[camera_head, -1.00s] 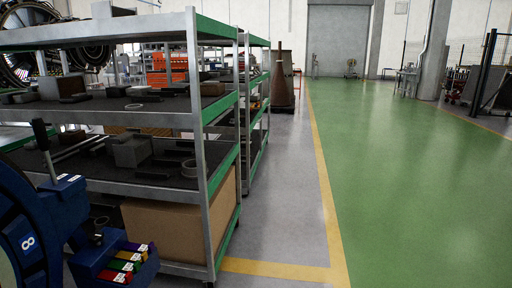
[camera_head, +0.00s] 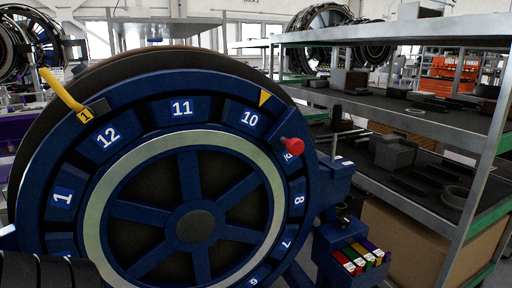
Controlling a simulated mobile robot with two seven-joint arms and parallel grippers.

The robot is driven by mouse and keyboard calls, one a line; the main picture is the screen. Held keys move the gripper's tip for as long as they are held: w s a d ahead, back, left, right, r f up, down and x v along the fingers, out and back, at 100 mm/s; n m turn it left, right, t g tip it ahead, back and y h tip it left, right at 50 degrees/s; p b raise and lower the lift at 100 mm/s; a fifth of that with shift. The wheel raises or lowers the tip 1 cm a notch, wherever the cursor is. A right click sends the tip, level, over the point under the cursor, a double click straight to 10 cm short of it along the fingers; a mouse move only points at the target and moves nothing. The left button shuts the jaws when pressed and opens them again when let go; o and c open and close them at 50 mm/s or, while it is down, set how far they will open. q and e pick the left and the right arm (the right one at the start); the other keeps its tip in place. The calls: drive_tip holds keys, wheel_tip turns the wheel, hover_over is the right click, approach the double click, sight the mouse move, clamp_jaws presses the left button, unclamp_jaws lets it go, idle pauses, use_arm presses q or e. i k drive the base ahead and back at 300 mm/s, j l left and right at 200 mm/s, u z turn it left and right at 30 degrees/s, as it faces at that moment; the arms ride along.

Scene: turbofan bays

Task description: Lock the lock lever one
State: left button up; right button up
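A large dark blue wheel (camera_head: 195,182) with white number plates around its rim fills the left and middle of the head view. A yellow lever (camera_head: 62,90) with a tag reading 1 sits at its upper left edge, tilted up and to the left. A red knob (camera_head: 292,145) sticks out at the right of the rim, partly covering a number plate. A yellow triangle mark (camera_head: 264,98) is on the rim at the upper right. A black-handled lever (camera_head: 336,117) stands upright at the right behind the wheel. I see neither gripper.
A blue holder with coloured labelled slots (camera_head: 355,258) is at the wheel's lower right. A metal shelf rack (camera_head: 487,165) with grey parts stands at the right. A black ribbed piece, perhaps mine, covers the lower left corner. Engine parts stand behind.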

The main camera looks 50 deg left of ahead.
sight(86, 114)
drive_tip(key=u, duration=1.2)
